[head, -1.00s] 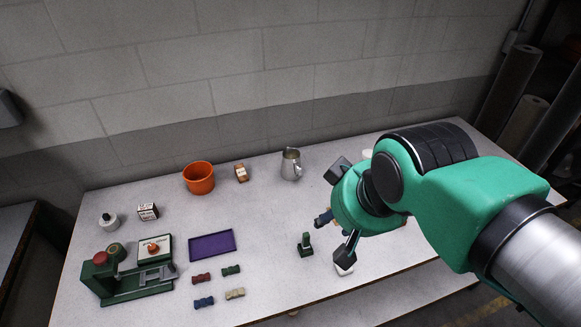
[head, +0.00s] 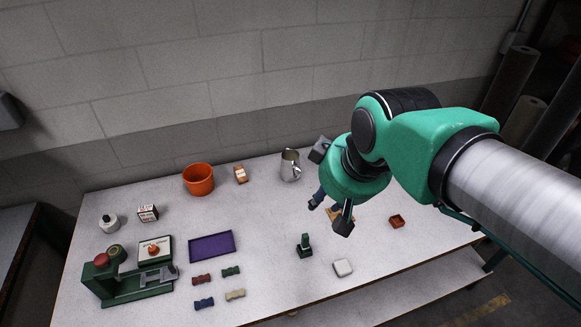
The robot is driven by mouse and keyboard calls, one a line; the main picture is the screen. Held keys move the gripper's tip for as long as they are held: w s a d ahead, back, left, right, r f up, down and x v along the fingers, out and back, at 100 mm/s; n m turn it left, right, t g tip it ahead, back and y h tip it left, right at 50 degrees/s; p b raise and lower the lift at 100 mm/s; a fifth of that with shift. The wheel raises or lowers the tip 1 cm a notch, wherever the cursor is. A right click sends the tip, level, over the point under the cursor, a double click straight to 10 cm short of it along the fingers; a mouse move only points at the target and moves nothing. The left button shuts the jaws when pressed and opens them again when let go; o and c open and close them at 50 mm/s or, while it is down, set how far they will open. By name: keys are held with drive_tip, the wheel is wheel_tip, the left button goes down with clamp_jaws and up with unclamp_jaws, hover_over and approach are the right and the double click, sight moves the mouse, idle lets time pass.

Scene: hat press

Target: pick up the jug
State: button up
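The jug (head: 290,166) is a small silver metal pitcher with a handle on its right side. It stands upright near the back of the table, right of the orange pot. My gripper (head: 326,186) is just right of and in front of the jug in the picture, its two dark fingers spread wide apart. It is open, and I see nothing held between the fingers. The gripper looks apart from the jug.
A purple tray (head: 212,246) and green press (head: 128,283) are at left.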

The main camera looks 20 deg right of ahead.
drive_tip(key=w+d+n+p, duration=0.15)
drive_tip(key=w+n, duration=0.35)
drive_tip(key=w, duration=0.6)
drive_tip(key=n+g+y+p, duration=0.2)
drive_tip(key=n+p, duration=0.3)
drive_tip(key=n, duration=0.8)
hover_over(299, 176)
drive_tip(key=s+d, duration=0.3)
wheel_tip(299, 176, down, 19)
drive_tip(key=shift+d+r, duration=0.1)
drive_tip(key=shift+r, duration=0.05)
drive_tip(key=b+x, duration=0.1)
drive_tip(key=x, duration=0.7)
drive_tip(key=shift+f, duration=0.3)
drive_tip(key=shift+b+x, duration=0.7)
drive_tip(key=shift+x, duration=1.95)
drive_tip(key=shift+w, duration=0.1)
